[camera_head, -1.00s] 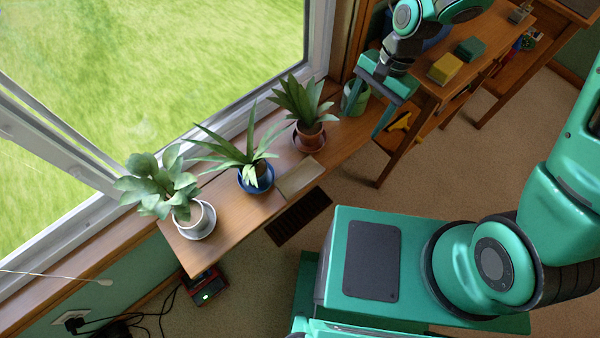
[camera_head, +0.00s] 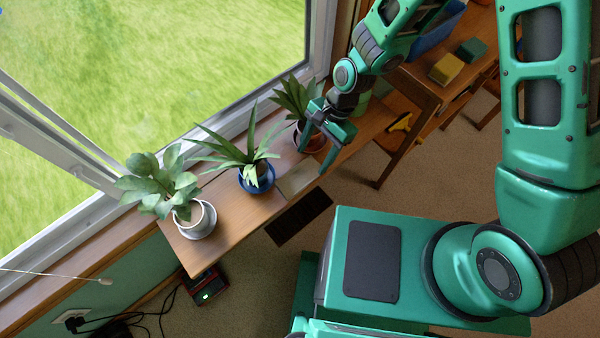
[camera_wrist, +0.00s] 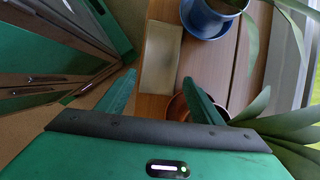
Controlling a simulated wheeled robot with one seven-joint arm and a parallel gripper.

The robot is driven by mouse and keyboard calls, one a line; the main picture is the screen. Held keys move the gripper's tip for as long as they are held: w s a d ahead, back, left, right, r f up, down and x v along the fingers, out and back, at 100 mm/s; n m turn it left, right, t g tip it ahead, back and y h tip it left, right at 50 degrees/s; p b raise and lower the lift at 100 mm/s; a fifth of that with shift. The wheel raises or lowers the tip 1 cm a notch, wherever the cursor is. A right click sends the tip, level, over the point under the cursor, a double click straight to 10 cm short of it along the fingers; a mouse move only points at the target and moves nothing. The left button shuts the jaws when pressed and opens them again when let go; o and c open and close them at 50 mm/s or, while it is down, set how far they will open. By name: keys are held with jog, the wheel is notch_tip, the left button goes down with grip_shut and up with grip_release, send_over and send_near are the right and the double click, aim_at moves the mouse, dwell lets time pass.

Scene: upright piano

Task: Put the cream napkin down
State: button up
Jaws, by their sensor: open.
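The cream napkin (camera_head: 297,180) lies flat on the wooden window shelf (camera_head: 232,224), right of the blue-potted plant. It looks like a folded pale rectangle in the wrist view (camera_wrist: 161,55). My gripper (camera_head: 312,161) is open, with its fingers pointing down towards the shelf beside the terracotta-potted plant. In the wrist view my gripper's fingertips (camera_wrist: 159,78) stand apart on either side of the napkin's near end, with nothing between them. I cannot tell how high they are above the napkin. Part of the napkin's upper end is close to the gripper in the head view.
A blue-potted plant (camera_head: 256,178), a white-potted plant (camera_head: 196,216) and a terracotta-potted plant (camera_head: 295,100) stand along the shelf by the window. A yellow block (camera_head: 446,68) and a teal block (camera_head: 471,50) lie on the wooden piece at the back right. The shelf's front left is bare.

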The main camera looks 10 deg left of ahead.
aim_at(306, 170)
jog(key=shift+x, duration=2.2)
jog(key=c, duration=0.8)
notch_tip(306, 170, up, 10)
jog(key=shift+s+f, duration=0.1)
